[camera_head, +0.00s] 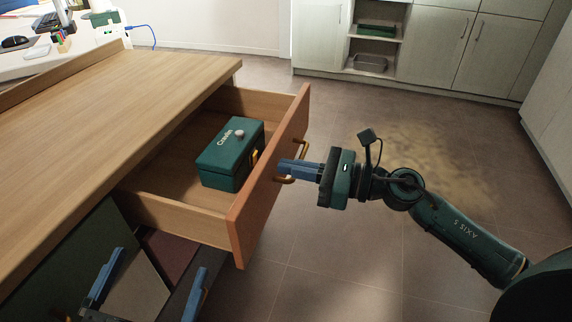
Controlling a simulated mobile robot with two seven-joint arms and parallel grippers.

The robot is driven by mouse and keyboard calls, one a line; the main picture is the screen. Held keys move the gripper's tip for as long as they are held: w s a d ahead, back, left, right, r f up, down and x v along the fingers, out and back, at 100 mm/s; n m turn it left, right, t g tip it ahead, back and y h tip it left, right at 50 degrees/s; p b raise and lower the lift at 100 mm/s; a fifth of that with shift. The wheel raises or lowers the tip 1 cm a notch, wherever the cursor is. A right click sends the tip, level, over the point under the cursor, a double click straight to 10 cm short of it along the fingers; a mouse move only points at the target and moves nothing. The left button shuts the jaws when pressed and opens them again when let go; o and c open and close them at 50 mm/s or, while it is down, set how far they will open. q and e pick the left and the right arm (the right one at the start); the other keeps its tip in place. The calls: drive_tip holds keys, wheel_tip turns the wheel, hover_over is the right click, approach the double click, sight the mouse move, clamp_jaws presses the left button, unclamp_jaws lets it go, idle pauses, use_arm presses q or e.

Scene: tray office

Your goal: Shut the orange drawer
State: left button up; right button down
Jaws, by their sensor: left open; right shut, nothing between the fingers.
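The orange drawer (243,220) stands pulled out from under the wooden desk top, its front facing right. A brass handle (304,150) is on its front. A green box (230,155) sits inside the drawer. My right gripper (285,169) is shut and empty, its blue fingers pointing left at the drawer front beside the handle. Whether the fingertips touch the front or handle, I cannot tell. My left gripper (150,290) is open at the bottom left, below the desk edge and the drawer, with blue fingers apart.
The wooden desk top (110,110) fills the left side. Below the drawer is a dark opening with a reddish panel (170,255). White cabinets (460,45) with an open shelf stand at the back.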

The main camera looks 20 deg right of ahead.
drive_tip(key=shift+x, duration=0.75)
drive_tip(key=shift+w+a+r, duration=0.1)
drive_tip(key=shift+w+a, duration=0.2)
drive_tip(key=shift+a, duration=0.1)
use_arm(q)
drive_tip(key=shift+w+a+r+m+p, duration=0.15)
drive_tip(key=shift+w+a+p, duration=0.1)
drive_tip(key=shift+a+p, duration=0.35)
drive_tip(key=shift+w+a+r+m+p, duration=0.15)
drive_tip(key=shift+w+a+p, duration=0.1)
drive_tip(key=shift+a+p, duration=0.3)
use_arm(e)
drive_tip(key=x, duration=2.1)
use_arm(q)
drive_tip(key=shift+d+f, duration=0.15)
use_arm(e)
drive_tip(key=shift+w+a+r, duration=0.1)
drive_tip(key=shift+w, duration=0.05)
use_arm(q)
drive_tip(key=shift+s+f+y, duration=0.1)
drive_tip(key=shift+y, duration=0.2)
